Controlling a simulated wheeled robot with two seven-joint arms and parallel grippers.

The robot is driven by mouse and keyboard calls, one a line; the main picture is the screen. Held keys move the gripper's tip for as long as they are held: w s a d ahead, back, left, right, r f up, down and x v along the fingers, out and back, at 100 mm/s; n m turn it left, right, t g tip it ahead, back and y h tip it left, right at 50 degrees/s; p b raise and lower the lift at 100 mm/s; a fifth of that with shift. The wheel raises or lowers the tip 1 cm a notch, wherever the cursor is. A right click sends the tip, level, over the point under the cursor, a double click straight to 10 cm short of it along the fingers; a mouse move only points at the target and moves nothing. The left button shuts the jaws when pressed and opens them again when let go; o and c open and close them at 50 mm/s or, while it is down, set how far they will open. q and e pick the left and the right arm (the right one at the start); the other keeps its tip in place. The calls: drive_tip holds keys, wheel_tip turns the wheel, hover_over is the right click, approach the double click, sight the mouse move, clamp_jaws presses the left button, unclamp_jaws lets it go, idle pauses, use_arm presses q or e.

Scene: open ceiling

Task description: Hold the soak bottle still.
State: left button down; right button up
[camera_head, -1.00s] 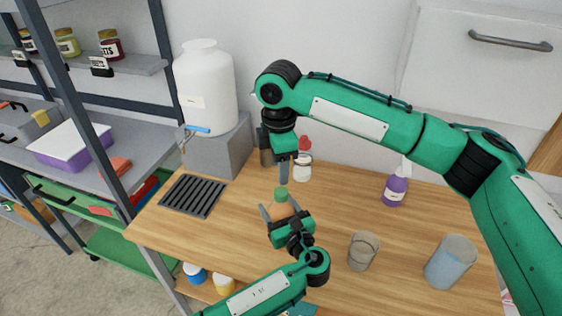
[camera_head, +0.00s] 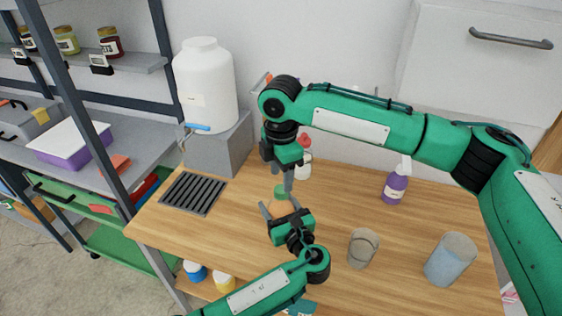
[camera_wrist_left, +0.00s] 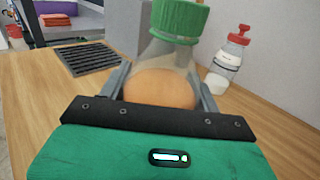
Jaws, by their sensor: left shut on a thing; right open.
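The soak bottle (camera_wrist_left: 165,80) is clear with a green cap and an orange-brown round content inside. It stands on the wooden table, and in the head view its green cap (camera_head: 282,191) shows just above my left gripper. My left gripper (camera_head: 279,210) is shut on the bottle, with one finger on each side; the fingers also show in the left wrist view (camera_wrist_left: 161,88). My right gripper (camera_head: 288,182) points down from above, open, with its fingers close to the green cap. I cannot tell whether they touch it.
A white bottle with a red cap (camera_wrist_left: 232,58) stands behind. A purple spray bottle (camera_head: 395,186), a glass (camera_head: 363,250) and a larger tumbler (camera_head: 451,262) are to the right. A drain grate (camera_head: 193,194) and a white tank (camera_head: 205,88) are to the left.

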sight(281, 189)
drive_tip(key=shift+f, duration=2.05)
drive_tip(key=c, duration=1)
drive_tip(key=o, duration=1.2)
drive_tip(key=shift+c, duration=0.2)
drive_tip(key=shift+r, duration=0.15)
wheel_tip(281, 189, up, 12)
